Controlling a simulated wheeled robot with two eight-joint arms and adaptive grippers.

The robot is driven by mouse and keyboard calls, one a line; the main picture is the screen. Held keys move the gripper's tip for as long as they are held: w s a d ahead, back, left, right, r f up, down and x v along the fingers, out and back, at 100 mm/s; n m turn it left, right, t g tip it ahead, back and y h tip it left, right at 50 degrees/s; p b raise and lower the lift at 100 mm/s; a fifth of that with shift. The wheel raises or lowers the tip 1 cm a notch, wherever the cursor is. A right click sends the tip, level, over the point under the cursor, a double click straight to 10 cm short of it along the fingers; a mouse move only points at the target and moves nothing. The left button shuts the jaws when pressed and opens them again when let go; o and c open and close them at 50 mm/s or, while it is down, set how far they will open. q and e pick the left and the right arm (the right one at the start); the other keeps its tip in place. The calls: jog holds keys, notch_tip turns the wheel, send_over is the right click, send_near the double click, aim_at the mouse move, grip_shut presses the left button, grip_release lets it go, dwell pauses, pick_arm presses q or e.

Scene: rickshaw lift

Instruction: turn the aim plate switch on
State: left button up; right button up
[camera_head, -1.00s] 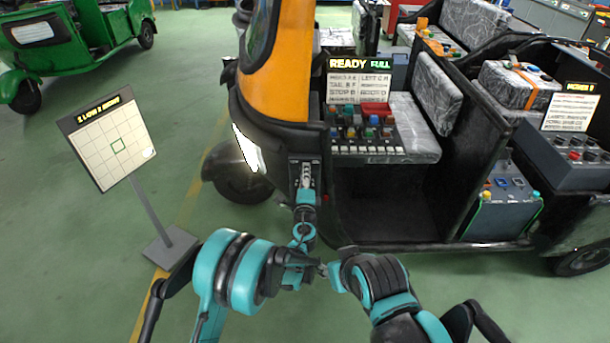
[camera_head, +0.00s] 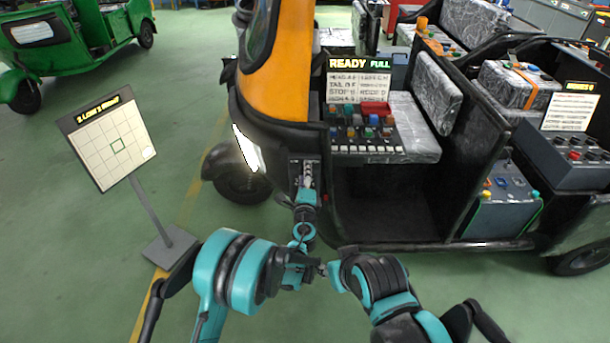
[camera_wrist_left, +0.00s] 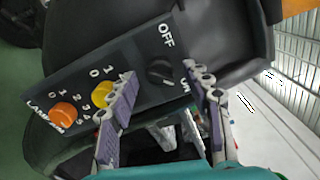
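In the left wrist view a dark panel (camera_wrist_left: 125,72) carries a black knob (camera_wrist_left: 160,71) between the words OFF and ON, a yellow knob (camera_wrist_left: 103,95) marked 0 and 1, and an orange knob (camera_wrist_left: 62,116) with several numbers. My left gripper (camera_wrist_left: 163,80) is open, with its two fingertips apart on either side of the black knob. I cannot tell whether they touch it.
The orange and black rickshaw (camera_head: 280,65) stands ahead, its headlight (camera_head: 246,149) bright. A button console (camera_head: 362,135) under a sign reading READY FULL is right of the panel. A green rickshaw (camera_head: 75,45) is at far left.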

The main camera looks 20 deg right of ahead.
pick_arm(q)
jog(key=v, duration=1.2)
jog(key=shift+a+r, duration=0.1)
jog(key=s+a+r+n+g+y, duration=0.1)
jog(key=a+r+n+y, duration=0.2)
jog(key=a, duration=0.5)
jog(key=a+r+n+g+y, duration=0.25)
jog(key=a+n, duration=0.35)
jog(key=a, duration=0.3)
jog(key=s+a+r+n+g+y, duration=0.1)
jog(key=a+r+n+y, duration=0.2)
jog(key=a, duration=0.5)
jog(key=s+a+n+g+h, duration=0.1)
jog(key=s+a+n+g, duration=0.2)
jog(key=s+a+n, duration=0.45)
jog(key=s+a+f+n+g+h, duration=0.1)
jog(key=s+n, duration=0.1)
jog(key=s, duration=0.5)
jog(key=s+a+f+n+g+h, duration=0.1)
jog(key=s+f+n+g, duration=0.1)
jog(key=s, duration=0.6)
jog(key=shift+s+a, duration=0.2)
jog(key=shift+a, duration=0.15)
